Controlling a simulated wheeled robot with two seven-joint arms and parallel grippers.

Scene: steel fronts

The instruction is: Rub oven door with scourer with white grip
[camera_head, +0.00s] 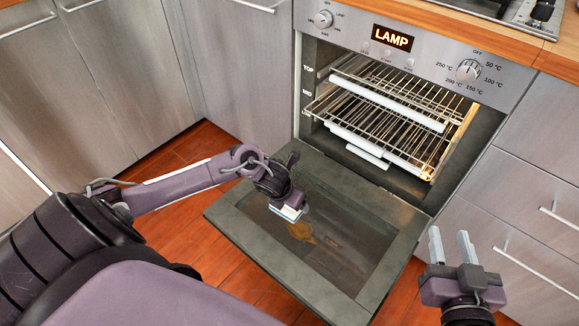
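The oven door (385,222) hangs open and flat, with a dark glass panel in a grey frame. A brownish stain (300,231) shows on the glass. My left gripper (285,201) is over the left part of the glass, shut on the scourer with white grip (290,213). Only a small white and bluish part of the scourer shows below the fingers, close to the stain's upper left. I cannot tell whether it touches the glass. My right gripper (452,246) is open and empty, right of the door, with its two pale fingers pointing up.
The oven's inside is open above the door, with wire racks (390,97) and white bars across their fronts. The control panel (420,55) reads LAMP. Steel drawers (530,205) stand close to my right gripper. Wooden floor (185,215) lies clear to the left of the door.

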